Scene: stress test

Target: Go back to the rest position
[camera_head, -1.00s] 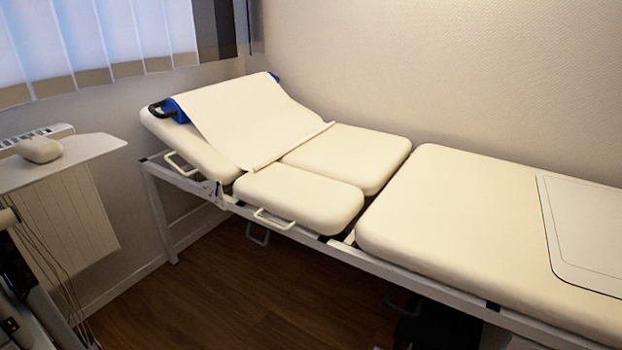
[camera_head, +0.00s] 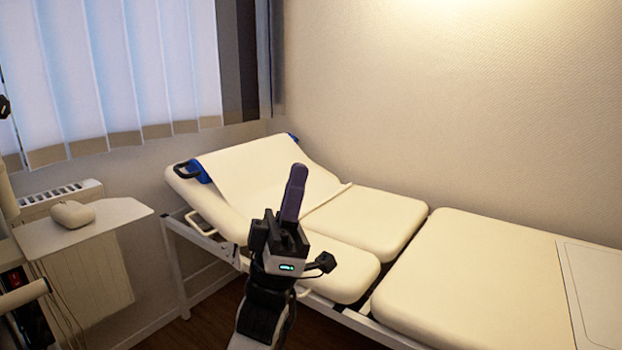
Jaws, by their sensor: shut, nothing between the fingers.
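My gripper (camera_head: 296,178) is in the lower middle of the head view, at the end of my black and white arm. Its dark purple fingers point up and are pressed together, with nothing visible between them. From this view it stands in front of the cream examination couch (camera_head: 480,270) and covers part of its raised head section. I cannot tell how far the gripper is from the couch.
A white shelf (camera_head: 105,228) with a small cream rounded object (camera_head: 72,214) stands at the left, by the radiator (camera_head: 62,197). Equipment with cables is at the left edge. A window with vertical blinds (camera_head: 110,75) and a bare wall (camera_head: 440,110) lie behind the couch.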

